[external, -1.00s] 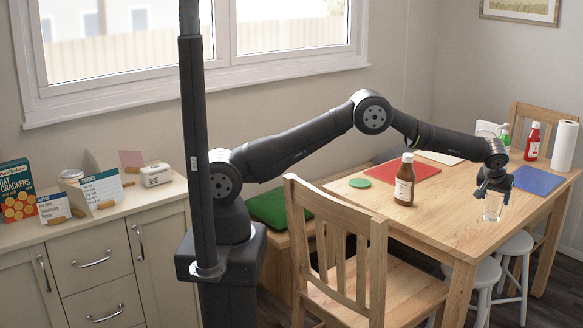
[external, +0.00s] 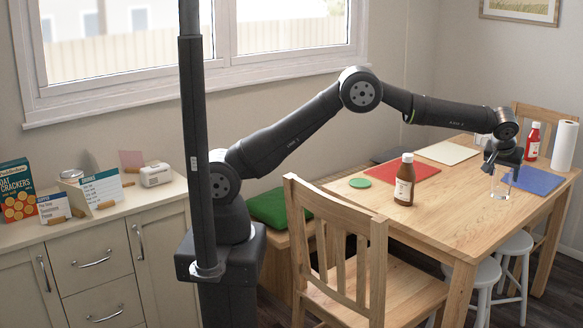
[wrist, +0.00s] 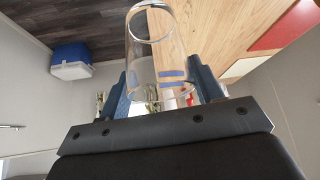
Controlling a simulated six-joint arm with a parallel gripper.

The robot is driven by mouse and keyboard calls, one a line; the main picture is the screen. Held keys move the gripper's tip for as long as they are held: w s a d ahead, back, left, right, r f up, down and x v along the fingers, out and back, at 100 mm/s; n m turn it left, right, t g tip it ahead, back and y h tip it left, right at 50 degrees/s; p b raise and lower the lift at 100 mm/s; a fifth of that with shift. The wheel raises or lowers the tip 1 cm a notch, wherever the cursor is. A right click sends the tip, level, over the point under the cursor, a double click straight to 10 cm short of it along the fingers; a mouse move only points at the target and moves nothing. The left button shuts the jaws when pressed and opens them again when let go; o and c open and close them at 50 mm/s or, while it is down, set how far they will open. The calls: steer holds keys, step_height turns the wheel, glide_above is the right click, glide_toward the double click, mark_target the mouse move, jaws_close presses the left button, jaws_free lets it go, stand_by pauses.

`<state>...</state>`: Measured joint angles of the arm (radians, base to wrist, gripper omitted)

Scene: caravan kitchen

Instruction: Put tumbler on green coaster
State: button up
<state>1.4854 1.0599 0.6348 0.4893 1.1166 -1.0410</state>
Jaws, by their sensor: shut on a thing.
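The tumbler (external: 501,188) is clear glass and shows at the right end of the table in the external view. My gripper (external: 502,168) is shut on it from above. In the wrist view the tumbler (wrist: 150,50) stands out between the two blue fingers of my gripper (wrist: 163,85). Whether its base touches the table is hard to tell. The green coaster (external: 360,183) is a flat round disc lying bare on the table's left part, well to the left of the tumbler.
A brown bottle (external: 404,180) stands between the coaster and the tumbler. Red (external: 405,174), cream (external: 447,153) and blue (external: 538,180) mats lie on the table (external: 440,210). A red bottle (external: 532,142) and paper roll (external: 564,146) stand at the back right. A chair (external: 335,250) is in front.

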step_height(320, 180, up, 6)
steer(key=w+a+n, duration=0.1)
steer(key=w+a, duration=0.5)
steer(key=w, duration=0.4)
steer(key=w+a, duration=0.7)
steer(key=w, duration=0.2)
steer(key=w+a+n+y, duration=0.1)
steer(key=w+a, duration=0.6)
steer(key=a, duration=0.5)
steer(key=w+a, duration=0.7)
steer(key=a, duration=0.5)
step_height(320, 180, down, 12)
steer(key=r, duration=0.1)
steer(key=shift+t, duration=0.4)
steer(key=shift+w+a+f, duration=0.85)
steer(key=shift+w+f, duration=0.85)
steer(key=shift+f, duration=0.25)
steer(key=shift+w+a+f, duration=0.9)
steer(key=shift+w+f, duration=0.85)
steer(key=shift+f, duration=0.2)
steer(key=shift+w+a+f, duration=0.85)
steer(key=shift+w+f, duration=0.85)
steer(key=shift+f, duration=0.25)
steer(key=shift+f, duration=0.15)
